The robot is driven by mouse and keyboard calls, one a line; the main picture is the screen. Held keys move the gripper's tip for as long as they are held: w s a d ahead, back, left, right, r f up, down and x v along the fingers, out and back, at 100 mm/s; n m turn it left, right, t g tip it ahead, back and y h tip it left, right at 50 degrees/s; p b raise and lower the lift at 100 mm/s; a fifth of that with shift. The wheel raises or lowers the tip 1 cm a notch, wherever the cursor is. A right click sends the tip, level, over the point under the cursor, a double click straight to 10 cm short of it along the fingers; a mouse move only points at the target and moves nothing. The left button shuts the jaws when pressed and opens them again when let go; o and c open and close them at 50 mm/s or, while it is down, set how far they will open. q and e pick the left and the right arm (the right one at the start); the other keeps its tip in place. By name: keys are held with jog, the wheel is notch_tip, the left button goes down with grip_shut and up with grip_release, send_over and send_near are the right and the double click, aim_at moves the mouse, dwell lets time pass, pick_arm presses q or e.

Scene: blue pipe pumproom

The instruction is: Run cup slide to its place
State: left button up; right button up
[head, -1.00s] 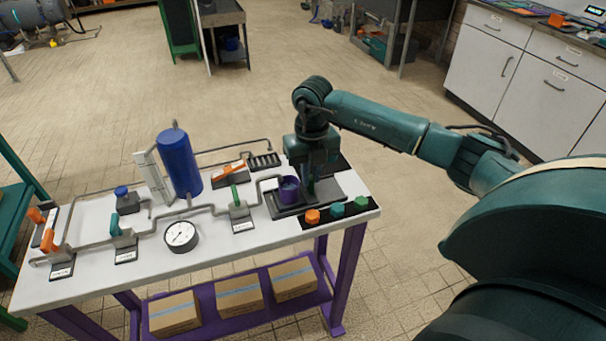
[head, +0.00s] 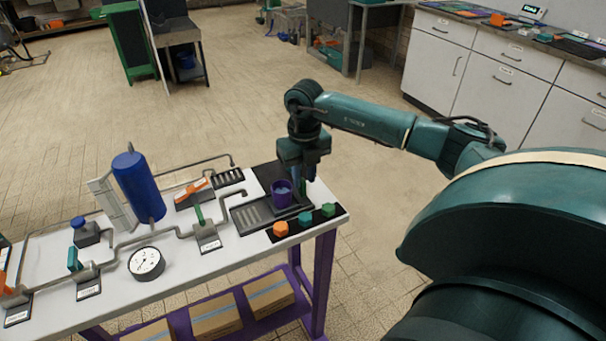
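The purple cup (head: 283,194) stands upright toward the right end of the grey slide track (head: 252,217) on the white table. It appears to hold something bluish. My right gripper (head: 304,182) points down just right of and behind the cup, close to it. I cannot tell whether the fingers are shut on that piece or touch the cup. My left gripper is out of view.
Orange, teal and green knobs (head: 307,218) line the table's front right corner. A gauge (head: 146,263), a blue tank (head: 138,186), a green-handled valve (head: 200,218) and pipes stand to the left. Floor right of the table is clear.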

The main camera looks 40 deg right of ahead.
notch_tip(320, 180, up, 13)
dwell(0.6)
dwell(0.4)
